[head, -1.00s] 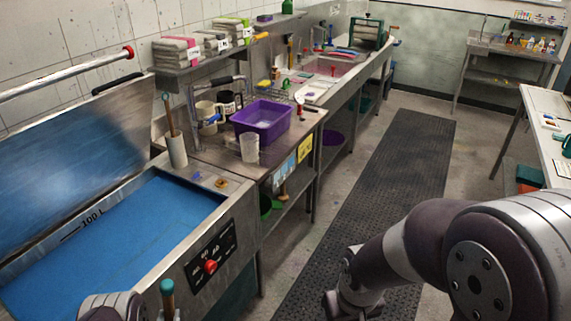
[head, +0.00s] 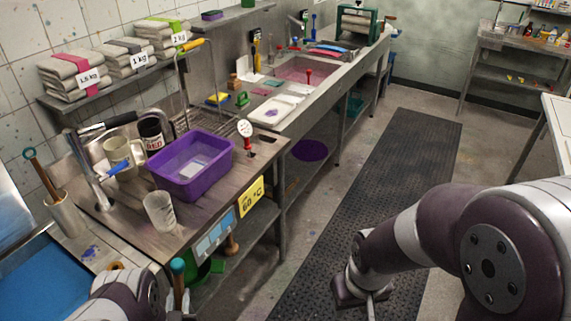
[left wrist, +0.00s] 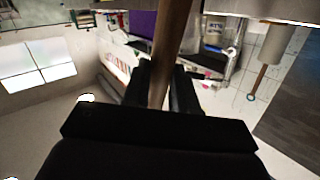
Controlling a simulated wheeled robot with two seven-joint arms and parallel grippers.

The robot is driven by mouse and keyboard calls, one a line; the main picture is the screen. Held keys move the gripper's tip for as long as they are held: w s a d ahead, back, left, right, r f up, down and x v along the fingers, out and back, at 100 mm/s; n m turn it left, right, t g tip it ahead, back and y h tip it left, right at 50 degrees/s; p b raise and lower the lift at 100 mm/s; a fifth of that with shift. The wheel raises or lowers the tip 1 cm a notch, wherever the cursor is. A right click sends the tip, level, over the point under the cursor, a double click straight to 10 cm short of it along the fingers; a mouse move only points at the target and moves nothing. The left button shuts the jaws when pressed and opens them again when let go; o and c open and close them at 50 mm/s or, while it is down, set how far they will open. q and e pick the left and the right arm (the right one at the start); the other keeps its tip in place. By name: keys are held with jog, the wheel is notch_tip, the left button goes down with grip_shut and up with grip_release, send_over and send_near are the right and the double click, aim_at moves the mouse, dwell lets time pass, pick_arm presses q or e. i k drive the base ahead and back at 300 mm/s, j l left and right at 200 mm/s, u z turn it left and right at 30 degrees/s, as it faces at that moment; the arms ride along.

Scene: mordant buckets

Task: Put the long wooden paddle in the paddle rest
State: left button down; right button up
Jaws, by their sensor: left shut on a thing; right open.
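My left gripper (left wrist: 163,92) is shut on a wooden shaft (left wrist: 172,45), which looks like the long paddle. In the head view the paddle's teal-tipped top (head: 177,268) stands up at the bottom edge beside my left arm; its lower part is hidden. A pale upright cylinder (head: 66,218), which may be the paddle rest, stands at the left by the blue vat. It holds another wooden stick (head: 42,176) with a teal ring on top, leaning left. The cylinder also shows upside down in the left wrist view (left wrist: 281,40). My right gripper (head: 362,292) is low over the dark floor mat, empty.
The blue vat (head: 45,285) is at lower left. A sink (head: 308,72) lies further back. The floor mat (head: 400,170) is clear.

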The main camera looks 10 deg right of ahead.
aim_at(268, 181)
jog(key=i+l, duration=1.15)
jog(key=k+l+z, duration=0.05)
jog(key=l, duration=0.05)
